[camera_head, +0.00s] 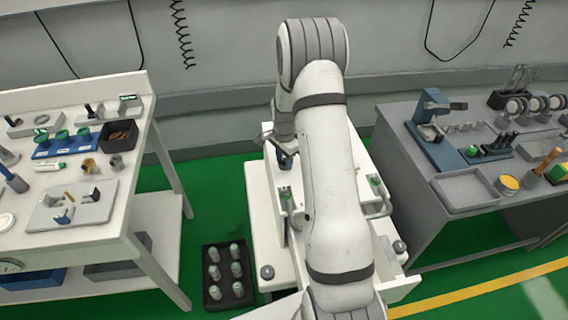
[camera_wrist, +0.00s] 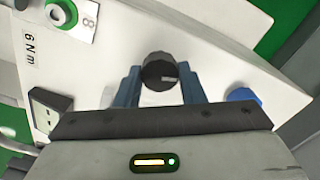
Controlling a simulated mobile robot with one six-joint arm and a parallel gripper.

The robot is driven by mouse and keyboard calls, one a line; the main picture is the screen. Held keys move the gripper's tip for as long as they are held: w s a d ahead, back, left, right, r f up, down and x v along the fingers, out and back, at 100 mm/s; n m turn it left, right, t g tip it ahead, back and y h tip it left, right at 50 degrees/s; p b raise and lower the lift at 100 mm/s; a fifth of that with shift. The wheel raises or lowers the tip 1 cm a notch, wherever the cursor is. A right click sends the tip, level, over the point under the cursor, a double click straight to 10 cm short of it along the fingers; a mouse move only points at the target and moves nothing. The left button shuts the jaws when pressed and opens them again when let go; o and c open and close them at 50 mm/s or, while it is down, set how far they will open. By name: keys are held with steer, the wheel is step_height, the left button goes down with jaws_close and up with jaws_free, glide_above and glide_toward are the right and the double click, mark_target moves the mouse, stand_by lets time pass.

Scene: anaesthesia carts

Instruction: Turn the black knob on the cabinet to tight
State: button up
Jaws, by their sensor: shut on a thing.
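The black knob (camera_wrist: 160,72) shows in the wrist view on the white face of the cabinet (camera_wrist: 215,45), with a small pale mark on its side. My gripper (camera_wrist: 165,90) has its two blue-grey fingers on either side of the knob, shut on it. In the head view my white arm covers much of the cabinet (camera_head: 262,205). My gripper there is at the cabinet's upper left, mostly behind the arm, and the knob cannot be made out.
In the head view, a white table (camera_head: 50,255) stands left, a grey bench (camera_head: 400,160) right, and a black tray of bottles (camera_head: 207,291) on the floor.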

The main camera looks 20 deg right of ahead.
mark_target(284, 161)
steer(key=shift+m+b, duration=0.7)
steer(key=shift+m, duration=0.9)
steer(key=o, duration=1)
step_height(284, 161, up, 8)
steer(key=shift+f, duration=0.1)
